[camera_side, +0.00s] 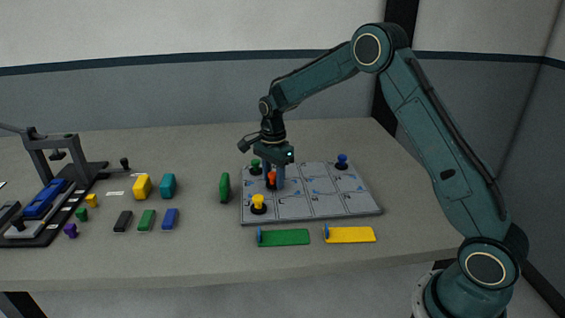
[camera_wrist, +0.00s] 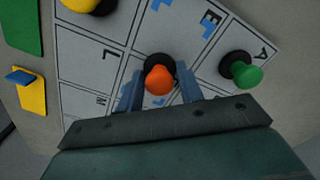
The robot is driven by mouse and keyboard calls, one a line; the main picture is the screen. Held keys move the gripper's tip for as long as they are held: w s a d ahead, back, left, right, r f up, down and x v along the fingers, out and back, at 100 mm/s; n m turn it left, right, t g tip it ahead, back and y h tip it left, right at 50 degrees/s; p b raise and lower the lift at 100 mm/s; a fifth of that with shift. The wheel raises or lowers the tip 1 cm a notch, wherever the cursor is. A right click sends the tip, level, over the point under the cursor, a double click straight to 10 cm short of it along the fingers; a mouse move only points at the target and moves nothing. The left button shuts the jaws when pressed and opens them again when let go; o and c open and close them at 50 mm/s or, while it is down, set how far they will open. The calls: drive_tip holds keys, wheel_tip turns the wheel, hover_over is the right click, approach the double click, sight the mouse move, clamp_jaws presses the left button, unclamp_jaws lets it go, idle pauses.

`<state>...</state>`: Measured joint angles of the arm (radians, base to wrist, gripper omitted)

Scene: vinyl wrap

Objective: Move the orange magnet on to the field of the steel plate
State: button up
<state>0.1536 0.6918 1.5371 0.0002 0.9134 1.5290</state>
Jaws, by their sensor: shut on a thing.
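The orange magnet (camera_side: 271,177) has an orange knob on a dark round base. My gripper (camera_side: 276,180) is shut on it over the left part of the steel plate (camera_side: 320,203). In the wrist view the orange magnet (camera_wrist: 158,80) sits between the two blue-grey fingers of my gripper (camera_wrist: 161,88). Its base is partly hidden behind the knob, and I cannot tell if it touches the plate. The plate (camera_wrist: 88,72) is a light sheet split by dark lines into fields with letters and blue marks. Letters E, A and L show.
Other magnets on the plate are green (camera_side: 255,164), yellow (camera_side: 258,201) and blue (camera_side: 342,159). A green strip (camera_side: 283,238) and a yellow strip (camera_side: 350,235) lie before it. A green piece (camera_side: 225,187) stands left of it. Several blocks and a dark fixture (camera_side: 75,168) are farther left.

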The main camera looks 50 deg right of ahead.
drive_tip(key=shift+r, duration=0.35)
idle(0.4)
drive_tip(key=shift+r, duration=3.35)
drive_tip(key=shift+r, duration=0.1)
wheel_tip(320, 180, up, 11)
hover_over(294, 207)
drive_tip(key=shift+f, duration=9.6)
drive_tip(key=shift+f, duration=0.15)
